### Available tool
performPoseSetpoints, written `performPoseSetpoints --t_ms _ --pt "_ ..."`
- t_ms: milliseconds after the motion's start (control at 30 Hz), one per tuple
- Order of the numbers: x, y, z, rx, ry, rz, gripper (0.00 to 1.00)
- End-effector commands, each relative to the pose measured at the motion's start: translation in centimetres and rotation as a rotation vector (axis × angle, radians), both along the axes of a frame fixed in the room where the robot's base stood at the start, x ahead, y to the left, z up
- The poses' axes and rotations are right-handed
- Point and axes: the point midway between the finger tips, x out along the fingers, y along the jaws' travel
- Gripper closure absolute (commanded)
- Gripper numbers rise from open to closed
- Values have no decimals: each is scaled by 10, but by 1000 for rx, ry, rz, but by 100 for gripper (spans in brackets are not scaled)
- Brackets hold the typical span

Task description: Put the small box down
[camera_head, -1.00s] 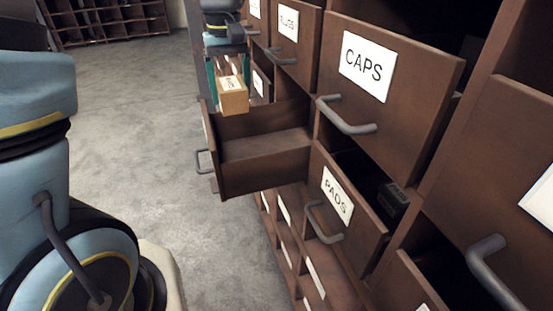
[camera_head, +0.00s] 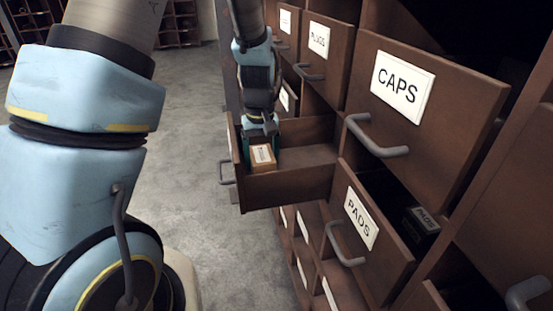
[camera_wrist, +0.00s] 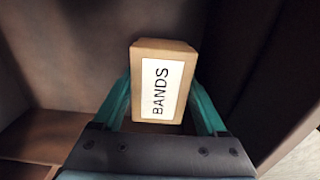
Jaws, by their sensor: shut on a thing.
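The small box (camera_head: 263,157) is tan with a white label and sits inside the open drawer (camera_head: 290,187), near its outer end. In the wrist view the small box (camera_wrist: 164,62) shows its label, which reads BANDS. My gripper (camera_head: 260,145) reaches down into the drawer from above. Its teal fingers, also in the wrist view (camera_wrist: 165,105), are shut on two sides of the box. Whether the underside of the box touches the drawer floor is hidden.
The drawer's inner part, toward the cabinet, is bare. The CAPS drawer (camera_head: 425,130) stands partly open to the right, and the PADS drawer (camera_head: 375,235) is partly open below, with a dark box (camera_head: 424,218) inside. Grey floor (camera_head: 190,150) lies to the left.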

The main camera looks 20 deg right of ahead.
Motion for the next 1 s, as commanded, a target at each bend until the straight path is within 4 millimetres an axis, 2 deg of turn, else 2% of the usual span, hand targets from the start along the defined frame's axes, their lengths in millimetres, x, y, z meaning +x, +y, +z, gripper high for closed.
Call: performPoseSetpoints --t_ms 233,400,767,800,1000 --pt "-5 -40 4 0 0 -5 100" --pt "-5 -38 -10 0 1 -1 100" --pt "-4 -38 -15 -1 0 -1 100" --pt "-5 -38 -14 0 0 -1 21" --pt "-5 -38 -14 0 0 -1 0"
